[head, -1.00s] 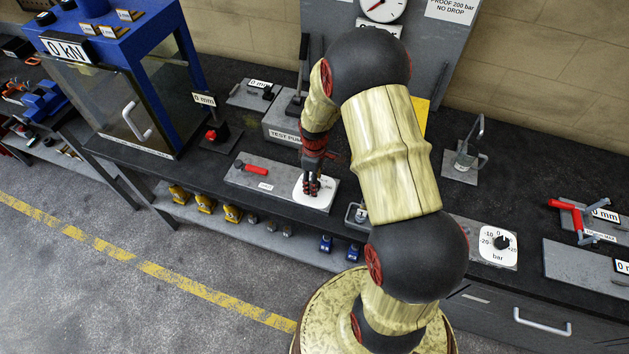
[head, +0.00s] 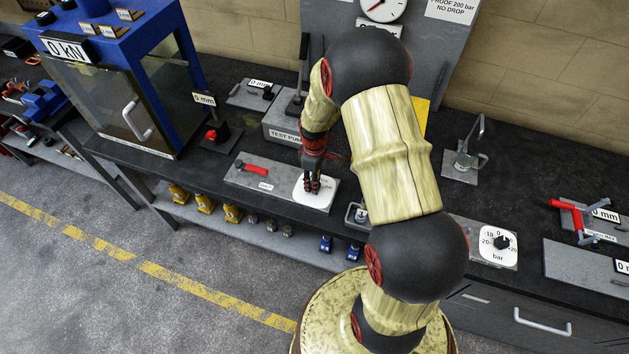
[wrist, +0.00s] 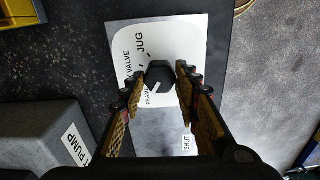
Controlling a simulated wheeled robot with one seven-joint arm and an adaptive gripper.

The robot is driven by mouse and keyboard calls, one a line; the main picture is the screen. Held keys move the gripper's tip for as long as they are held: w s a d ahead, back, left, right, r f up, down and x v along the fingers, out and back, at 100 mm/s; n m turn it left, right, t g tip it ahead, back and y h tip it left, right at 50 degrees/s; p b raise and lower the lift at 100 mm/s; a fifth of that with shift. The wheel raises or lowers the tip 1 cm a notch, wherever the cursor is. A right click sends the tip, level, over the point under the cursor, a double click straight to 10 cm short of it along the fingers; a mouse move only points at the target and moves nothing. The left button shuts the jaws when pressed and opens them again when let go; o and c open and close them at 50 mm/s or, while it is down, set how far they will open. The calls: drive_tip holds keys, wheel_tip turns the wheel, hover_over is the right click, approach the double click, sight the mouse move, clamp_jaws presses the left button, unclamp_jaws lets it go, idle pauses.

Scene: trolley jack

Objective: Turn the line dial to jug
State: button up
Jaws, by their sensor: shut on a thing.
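The line dial is a dark knob (wrist: 161,76) on a white round-cornered plate (wrist: 125,65) in the wrist view. The plate bears the words VALVE, JUG and FRAME around the knob. The knob's pale pointer mark slants toward the FRAME side, away from JUG. My gripper (wrist: 160,80) has its two fingers on either side of the knob and is shut on it. In the head view my gripper (head: 312,184) is down over the white dial plate (head: 315,200), and the knob is hidden behind the fingers there.
A red-handled lever (head: 251,169) lies left of the dial on the same grey panel. The test pump block (head: 282,128) stands behind. A second dial marked bar (head: 501,242) sits to the right. The blue-framed press (head: 125,90) stands at the left.

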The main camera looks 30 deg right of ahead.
drive_tip(key=m+b, duration=0.1)
drive_tip(key=m, duration=1)
drive_tip(key=shift+m+b, duration=0.3)
drive_tip(key=m, duration=0.6)
drive_tip(key=m+b, duration=0.1)
drive_tip(key=m, duration=0.4)
drive_tip(key=shift+m, duration=0.4)
drive_tip(key=o, duration=1.2)
drive_tip(key=shift+c, duration=0.2)
